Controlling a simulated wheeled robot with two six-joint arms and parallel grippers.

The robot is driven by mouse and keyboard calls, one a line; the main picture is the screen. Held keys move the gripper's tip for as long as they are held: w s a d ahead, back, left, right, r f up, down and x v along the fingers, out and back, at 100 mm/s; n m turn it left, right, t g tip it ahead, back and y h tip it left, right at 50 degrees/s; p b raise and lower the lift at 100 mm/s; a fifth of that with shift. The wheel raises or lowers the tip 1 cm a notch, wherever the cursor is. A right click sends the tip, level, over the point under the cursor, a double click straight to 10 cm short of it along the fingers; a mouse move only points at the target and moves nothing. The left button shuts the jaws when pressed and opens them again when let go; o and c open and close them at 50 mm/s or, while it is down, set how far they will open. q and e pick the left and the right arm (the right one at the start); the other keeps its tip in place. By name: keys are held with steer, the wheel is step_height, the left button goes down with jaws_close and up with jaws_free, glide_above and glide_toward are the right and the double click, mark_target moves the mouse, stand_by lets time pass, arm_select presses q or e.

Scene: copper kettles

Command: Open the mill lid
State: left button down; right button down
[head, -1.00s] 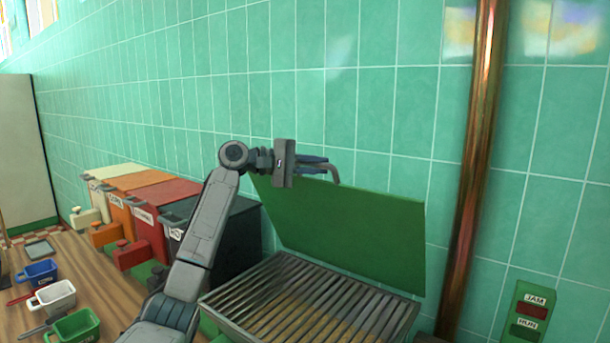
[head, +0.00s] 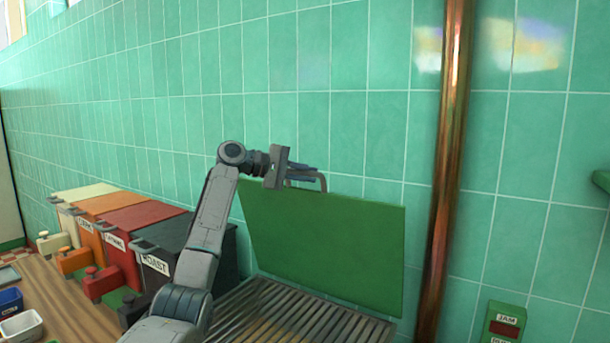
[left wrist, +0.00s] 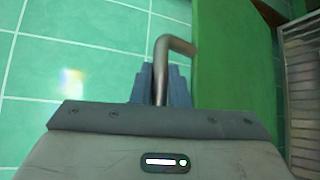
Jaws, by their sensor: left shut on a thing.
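The green mill lid (head: 325,245) stands raised and nearly upright in front of the tiled wall, above the slatted mill top (head: 290,318). A grey bar handle (head: 322,181) sits at the lid's upper edge. My left gripper (head: 303,175) is shut on this handle. In the left wrist view the blue fingers (left wrist: 162,85) close around the grey handle (left wrist: 178,45), with the green lid (left wrist: 225,75) just to the right and the slats at the far right. My right gripper is in neither view.
Cream, orange, red and black bins (head: 190,245) stand along the wall to the left. White and blue cups (head: 20,325) sit on the wooden counter (head: 65,305). A copper pipe (head: 444,170) rises right of the lid. A green JAM sign box (head: 503,322) is at lower right.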

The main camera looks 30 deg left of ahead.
arm_select(q)
steer(key=c, duration=1.5)
jaws_free()
steer(key=shift+o, duration=0.5)
steer(key=shift+a, duration=0.15)
steer(key=shift+s+a+b, duration=0.25)
steer(key=shift+s+b, duration=0.05)
steer(key=shift+b, duration=0.1)
steer(key=b+v, duration=0.4)
steer(key=v, duration=0.5)
steer(key=shift+s+a+b, duration=0.25)
steer(key=shift+b, duration=0.15)
steer(key=shift+r, duration=0.15)
